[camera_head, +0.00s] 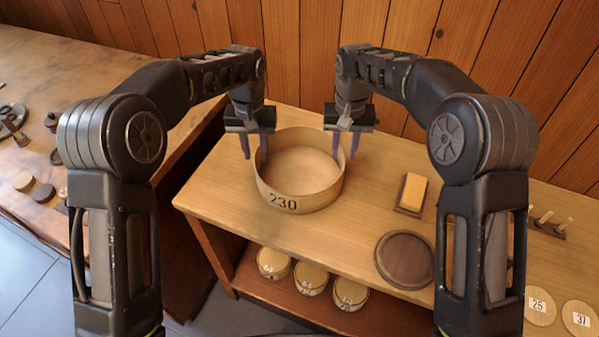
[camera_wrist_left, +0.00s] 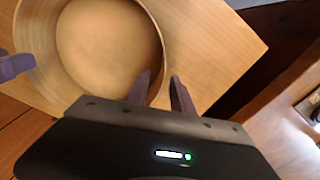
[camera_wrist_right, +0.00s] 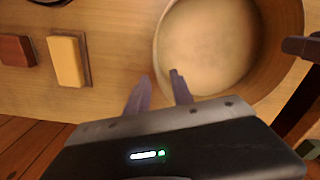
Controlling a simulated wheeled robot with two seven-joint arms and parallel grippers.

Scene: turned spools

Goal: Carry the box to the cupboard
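The box is a round, open, pale wooden one marked 230 (camera_head: 283,203), standing upright on a wooden bench top (camera_head: 222,195). It looks empty; its bowl also shows in the left wrist view (camera_wrist_left: 105,45) and right wrist view (camera_wrist_right: 205,45). My left gripper (camera_head: 255,149) is at its left rim, fingers apart, one inside the wall and one outside. My right gripper (camera_head: 346,146) is at its right rim, fingers also apart on either side of the wall. I see no clear grip on the wall. I cannot identify the cupboard.
A yellow block on a brown base (camera_head: 413,192) and a dark round disc (camera_head: 404,260) lie right of the box. Small round boxes (camera_head: 311,277) sit on the shelf below. Another bench (camera_head: 60,75) with small items stands left. A plank wall (camera_head: 300,50) is behind.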

